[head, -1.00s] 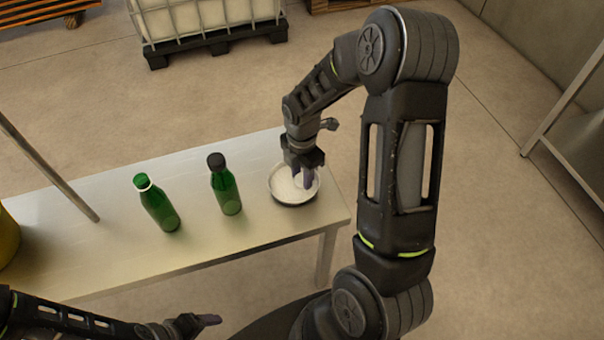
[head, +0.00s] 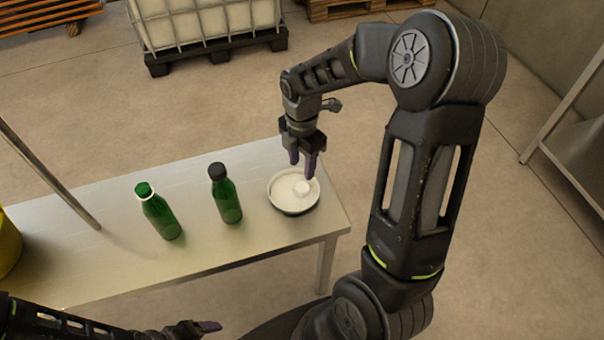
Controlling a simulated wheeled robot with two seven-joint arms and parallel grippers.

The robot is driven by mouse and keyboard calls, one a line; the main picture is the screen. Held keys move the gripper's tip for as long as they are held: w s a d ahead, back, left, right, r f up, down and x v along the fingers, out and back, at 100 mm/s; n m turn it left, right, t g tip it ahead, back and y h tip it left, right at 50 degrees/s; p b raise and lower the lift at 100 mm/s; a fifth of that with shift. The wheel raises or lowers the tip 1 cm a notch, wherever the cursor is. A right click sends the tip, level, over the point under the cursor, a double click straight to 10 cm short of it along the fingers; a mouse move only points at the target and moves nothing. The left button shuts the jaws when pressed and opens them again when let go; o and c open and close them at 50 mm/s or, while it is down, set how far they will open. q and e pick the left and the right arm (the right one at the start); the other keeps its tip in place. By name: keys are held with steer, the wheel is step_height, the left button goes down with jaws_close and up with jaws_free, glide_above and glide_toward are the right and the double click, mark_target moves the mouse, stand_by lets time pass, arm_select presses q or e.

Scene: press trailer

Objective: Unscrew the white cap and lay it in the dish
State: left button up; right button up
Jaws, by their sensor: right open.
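The white cap (head: 302,187) lies in the dish (head: 291,208), a round bowl with a pale inside and dark outer wall near the right end of the table. My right gripper (head: 302,166) is open and empty just above the dish, its fingers apart from the cap. A green bottle with a white ring at its neck (head: 160,214) stands at the left; its top looks green. A second green bottle with a black cap (head: 226,197) stands between it and the dish. My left gripper (head: 207,327) is low at the bottom edge, away from the table objects; its jaw opening is unclear.
The metal table (head: 100,250) has bare room at its left and front. A thin post (head: 50,172) rises at the table's left, beside a yellow container (head: 8,243). A caged white tank (head: 205,22) stands on the floor behind.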

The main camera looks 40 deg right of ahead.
arm_select(q)
steer(key=shift+r, duration=0.15)
arm_select(e)
steer(key=shift+r, duration=1.75)
stand_by(0.5)
